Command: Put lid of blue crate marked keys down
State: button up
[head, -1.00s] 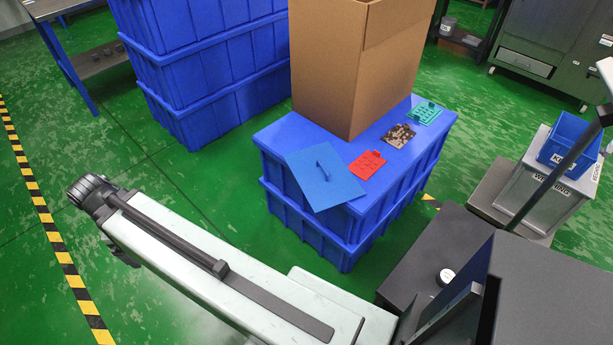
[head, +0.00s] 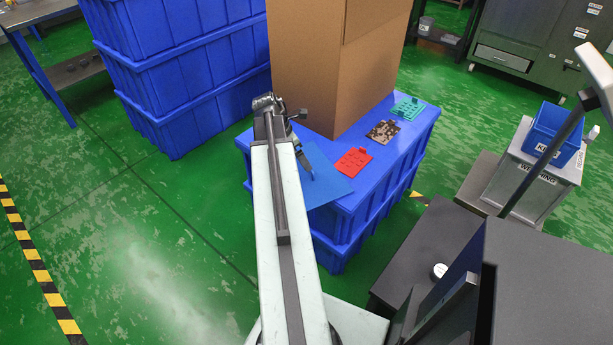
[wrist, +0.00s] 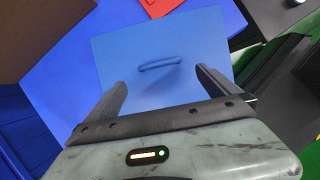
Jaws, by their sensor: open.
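The blue lid (head: 328,186) is a flat square plate lying on top of the stacked blue crates, partly hidden behind my arm in the head view. In the wrist view the lid (wrist: 118,50) shows its raised bar handle (wrist: 160,63). My gripper (wrist: 160,79) is open and empty over the lid. Its fingers point towards the handle, one to each side, and the handle appears just beyond the fingertips. In the head view my gripper (head: 303,158) is over the lid's left part. A small open blue crate (head: 557,133) with a partly hidden label starting "KE" stands at the right.
The stacked crates (head: 345,222) also bear a large cardboard box (head: 335,65), a red plate (head: 353,161), a speckled plate (head: 383,132) and a teal plate (head: 409,107). The small crate stands on a grey bin (head: 528,178). Green floor is clear at the left.

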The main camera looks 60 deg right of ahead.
aim_at(306, 173)
jog(key=b+x, duration=0.2)
jog(key=shift+f+b, duration=0.3)
jog(key=shift+f, duration=0.15)
jog(key=b+x, duration=0.4)
jog(key=x, duration=0.1)
jog(key=shift+d+b, duration=0.2)
jog(key=shift+b, duration=0.15)
jog(key=shift+s+r, duration=0.1)
jog(key=shift+r, duration=0.05)
jog(key=shift+c, duration=0.7)
jog(key=c, duration=1.7)
notch_tip(306, 173, up, 10)
jog(key=p, duration=1)
jog(key=shift+r+p, duration=0.2)
jog(key=shift+p, duration=0.15)
jog(key=shift+c, duration=0.2)
